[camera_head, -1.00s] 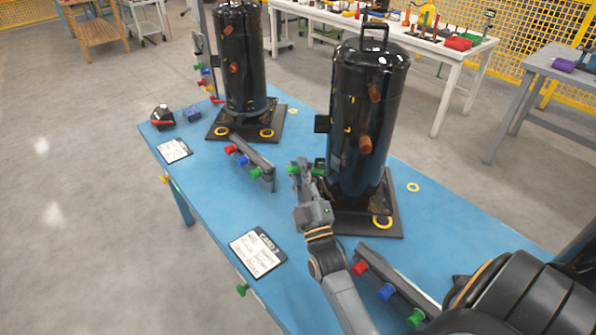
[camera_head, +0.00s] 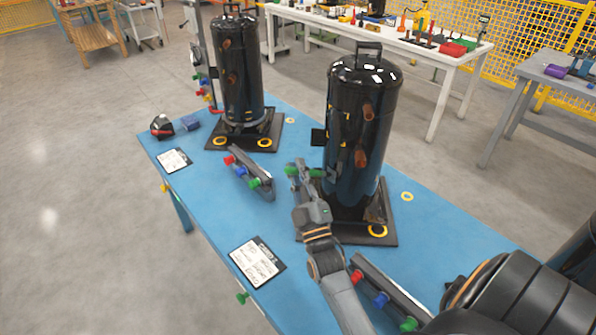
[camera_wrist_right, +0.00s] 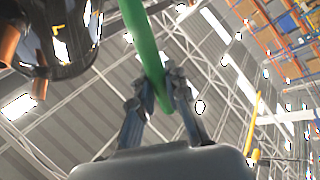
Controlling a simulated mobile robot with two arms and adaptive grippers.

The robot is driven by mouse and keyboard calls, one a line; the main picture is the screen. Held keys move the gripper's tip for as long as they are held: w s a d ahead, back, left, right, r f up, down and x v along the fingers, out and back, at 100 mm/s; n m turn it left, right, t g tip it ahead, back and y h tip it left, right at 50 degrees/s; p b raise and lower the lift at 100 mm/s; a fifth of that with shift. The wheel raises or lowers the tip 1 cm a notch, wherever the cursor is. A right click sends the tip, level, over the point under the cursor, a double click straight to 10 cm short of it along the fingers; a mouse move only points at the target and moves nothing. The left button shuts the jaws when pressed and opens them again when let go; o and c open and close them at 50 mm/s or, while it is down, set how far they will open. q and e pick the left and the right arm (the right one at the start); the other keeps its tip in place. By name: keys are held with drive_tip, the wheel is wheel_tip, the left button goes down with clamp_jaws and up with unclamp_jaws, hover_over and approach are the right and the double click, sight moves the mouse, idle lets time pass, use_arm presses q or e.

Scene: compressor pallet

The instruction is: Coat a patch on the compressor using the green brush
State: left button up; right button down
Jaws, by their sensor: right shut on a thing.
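The near compressor (camera_head: 345,110) is a tall, glossy black cylinder with copper stubs, upright on a dark base plate. A second black compressor (camera_head: 240,65) stands farther back. My right gripper (camera_head: 304,172) is just left of the near compressor's lower side, shut on the green brush (camera_head: 290,170). In the right wrist view the brush's green handle (camera_wrist_right: 142,40) passes between the fingers (camera_wrist_right: 158,92), and the black compressor (camera_wrist_right: 60,55) is at upper left. The bristles are not clear, and I cannot tell whether the brush touches the compressor. My left gripper is not in view.
The blue table (camera_head: 215,215) carries a rack with coloured knobs (camera_head: 250,170), a second rack (camera_head: 390,290) beside my right arm, and label cards (camera_head: 257,261). A red-black item (camera_head: 161,126) lies far left. White (camera_head: 450,75) and grey benches stand behind.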

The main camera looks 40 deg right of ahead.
drive_tip(key=shift+d+r+p, duration=0.1)
drive_tip(key=shift+r+p, duration=1)
drive_tip(key=shift+r, duration=0.35)
wheel_tip(320, 180, down, 7)
drive_tip(key=b, duration=0.5)
drive_tip(key=shift+r, duration=0.15)
